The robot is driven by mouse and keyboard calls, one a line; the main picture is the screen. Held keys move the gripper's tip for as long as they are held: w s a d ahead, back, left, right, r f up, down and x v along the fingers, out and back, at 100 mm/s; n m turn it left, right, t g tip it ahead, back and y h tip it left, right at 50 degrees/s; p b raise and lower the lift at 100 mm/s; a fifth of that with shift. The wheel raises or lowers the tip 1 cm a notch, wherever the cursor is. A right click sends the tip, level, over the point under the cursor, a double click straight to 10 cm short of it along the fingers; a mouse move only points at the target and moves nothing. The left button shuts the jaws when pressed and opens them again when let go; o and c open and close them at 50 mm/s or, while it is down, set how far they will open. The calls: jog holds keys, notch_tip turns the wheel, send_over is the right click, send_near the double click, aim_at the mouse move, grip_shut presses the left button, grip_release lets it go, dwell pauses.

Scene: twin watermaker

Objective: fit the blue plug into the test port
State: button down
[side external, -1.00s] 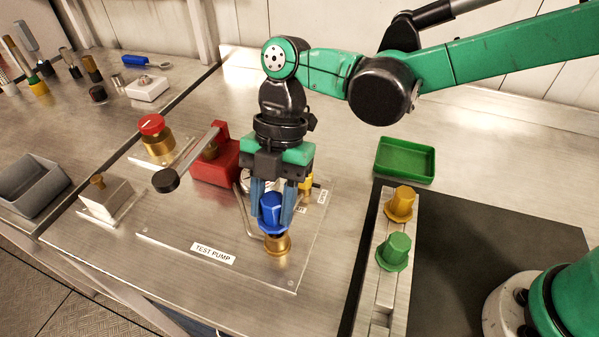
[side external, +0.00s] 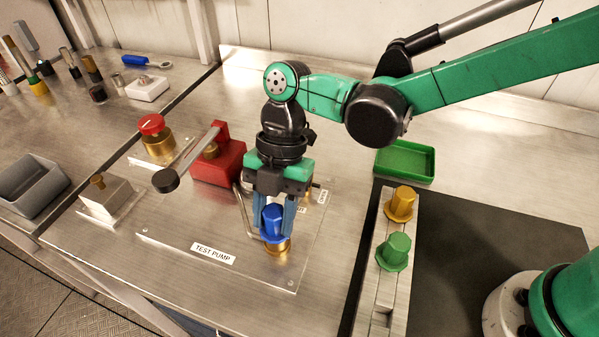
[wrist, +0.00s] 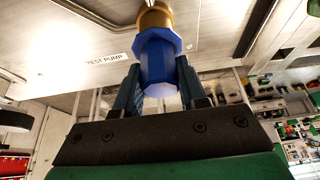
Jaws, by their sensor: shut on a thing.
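The blue plug (side external: 272,222) is held upright between the fingers of my gripper (side external: 273,228), which is shut on it. The plug sits at the top of the brass test port (side external: 277,247) on the test pump plate. Its flange covers the port's upper part, so how deep it is in cannot be told. In the wrist view the blue plug (wrist: 158,62) lies between my gripper's fingers (wrist: 160,85), with its flange against or very close to the brass port (wrist: 155,17) and roughly in line with it.
A yellow plug (side external: 401,204) and a green plug (side external: 394,251) stand in a metal rack (side external: 381,290) at the right. A green tray (side external: 405,160) lies behind. A red valve block with a black-ended lever (side external: 217,160) and a red knob (side external: 151,125) stand left of my gripper.

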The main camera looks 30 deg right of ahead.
aim_at(275, 208)
jog(key=shift+f, duration=0.1)
jog(key=shift+c, duration=2.1)
grip_release()
jog(key=shift+v, duration=2.8)
